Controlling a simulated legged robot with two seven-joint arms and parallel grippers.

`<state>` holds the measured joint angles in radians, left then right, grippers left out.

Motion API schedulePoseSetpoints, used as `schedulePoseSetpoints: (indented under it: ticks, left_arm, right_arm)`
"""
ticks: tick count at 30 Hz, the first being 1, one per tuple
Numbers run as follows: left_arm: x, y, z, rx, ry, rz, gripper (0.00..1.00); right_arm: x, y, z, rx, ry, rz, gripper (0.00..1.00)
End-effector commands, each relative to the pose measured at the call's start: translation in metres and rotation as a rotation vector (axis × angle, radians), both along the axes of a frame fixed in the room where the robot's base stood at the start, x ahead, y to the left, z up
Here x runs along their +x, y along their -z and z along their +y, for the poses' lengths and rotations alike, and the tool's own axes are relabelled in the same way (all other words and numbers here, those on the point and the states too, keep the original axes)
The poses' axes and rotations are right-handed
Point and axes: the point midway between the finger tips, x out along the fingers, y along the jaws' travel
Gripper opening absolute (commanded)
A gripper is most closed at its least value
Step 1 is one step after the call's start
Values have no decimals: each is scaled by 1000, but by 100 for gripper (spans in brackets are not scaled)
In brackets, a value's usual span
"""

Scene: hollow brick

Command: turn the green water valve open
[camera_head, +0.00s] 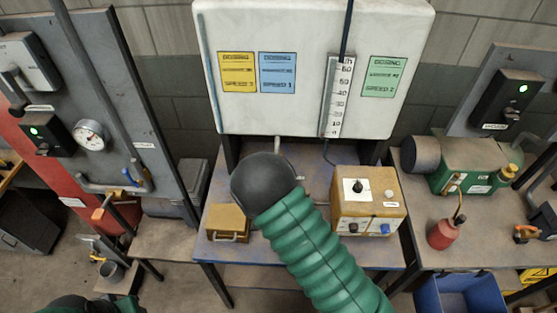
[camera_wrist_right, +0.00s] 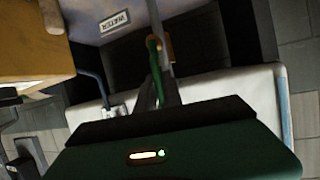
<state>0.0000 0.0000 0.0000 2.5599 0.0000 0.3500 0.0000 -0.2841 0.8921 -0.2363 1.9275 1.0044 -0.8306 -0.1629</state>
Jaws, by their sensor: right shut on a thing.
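In the right wrist view, the narrow green valve handle (camera_wrist_right: 153,54) lies along a grey pipe with a brass-coloured fitting (camera_wrist_right: 168,45). My right gripper (camera_wrist_right: 159,90) is shut on the near end of this green handle. The exact contact is dark and partly hidden. A WATER label (camera_wrist_right: 115,22) is on the grey surface beside the pipe. In the head view, my right arm's black wrist cover and green sleeve hide the valve and the gripper, below the white tank (camera_head: 315,110). My left gripper is out of view.
On the bench under the tank, a yellow control box (camera_head: 370,215) stands right of my right arm and a small yellow case (camera_head: 227,223) left of it. A green pump (camera_head: 460,165) and a red oil can (camera_head: 441,235) stand on the right bench. A grey panel stands at left.

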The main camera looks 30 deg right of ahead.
Motion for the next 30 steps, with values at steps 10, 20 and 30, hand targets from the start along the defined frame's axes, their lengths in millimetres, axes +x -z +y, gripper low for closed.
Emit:
schedulePoseSetpoints:
  ticks: [10,20,30]
  left_arm:
    - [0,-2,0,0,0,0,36]
    - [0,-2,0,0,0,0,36]
    - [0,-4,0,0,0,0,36]
  right_arm:
    - [-2,8,5,-12,-5,30,0]
    - [-2,7,4,-13,-4,25,28]
    - [-1,1,3,-16,-1,17,32]
